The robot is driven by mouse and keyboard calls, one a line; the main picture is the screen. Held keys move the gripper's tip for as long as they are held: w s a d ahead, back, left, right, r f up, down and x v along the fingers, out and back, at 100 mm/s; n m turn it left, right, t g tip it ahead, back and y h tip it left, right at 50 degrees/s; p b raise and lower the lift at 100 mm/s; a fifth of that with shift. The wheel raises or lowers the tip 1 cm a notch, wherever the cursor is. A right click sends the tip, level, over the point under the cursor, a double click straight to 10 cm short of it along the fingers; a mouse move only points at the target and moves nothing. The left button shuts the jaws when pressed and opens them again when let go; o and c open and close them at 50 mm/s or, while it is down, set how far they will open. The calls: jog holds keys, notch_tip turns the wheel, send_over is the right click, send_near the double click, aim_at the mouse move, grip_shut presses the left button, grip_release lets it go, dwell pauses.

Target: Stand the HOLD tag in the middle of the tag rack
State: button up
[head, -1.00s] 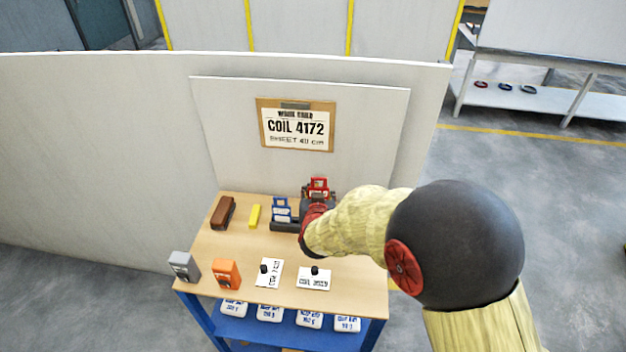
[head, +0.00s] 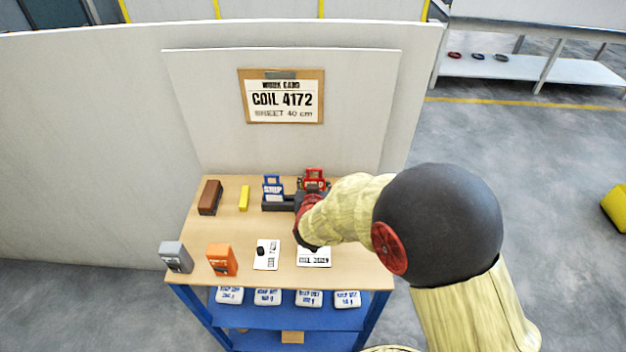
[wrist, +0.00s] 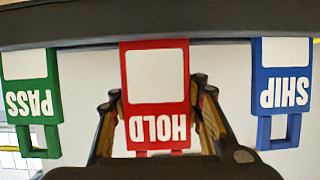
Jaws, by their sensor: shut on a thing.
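The red HOLD tag (wrist: 155,75) is between the two fingers of my gripper (wrist: 160,92), which is shut on it. In the wrist view the tag appears upside down, its lower edge at the dark bar of the tag rack (wrist: 230,18). It lines up between the green PASS tag (wrist: 32,90) and the blue SHIP tag (wrist: 284,85). I cannot tell whether it is fully seated. In the head view the HOLD tag (head: 314,176) shows above my wrist, right of the SHIP tag (head: 272,188). My arm hides the PASS tag and the rack's right part.
A brown block (head: 209,197), a yellow block (head: 244,198), a grey box (head: 176,257) and an orange box (head: 222,260) stand on the wooden tabletop (head: 215,225). Two white cards lie near the front edge, the right one (head: 314,257) partly behind my arm. A panel rises behind.

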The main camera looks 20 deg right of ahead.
jog(key=shift+f+b, duration=0.4)
jog(key=shift+f, duration=0.4)
jog(key=shift+f+b, duration=0.4)
jog(key=shift+f, duration=0.15)
jog(key=o, duration=1.5)
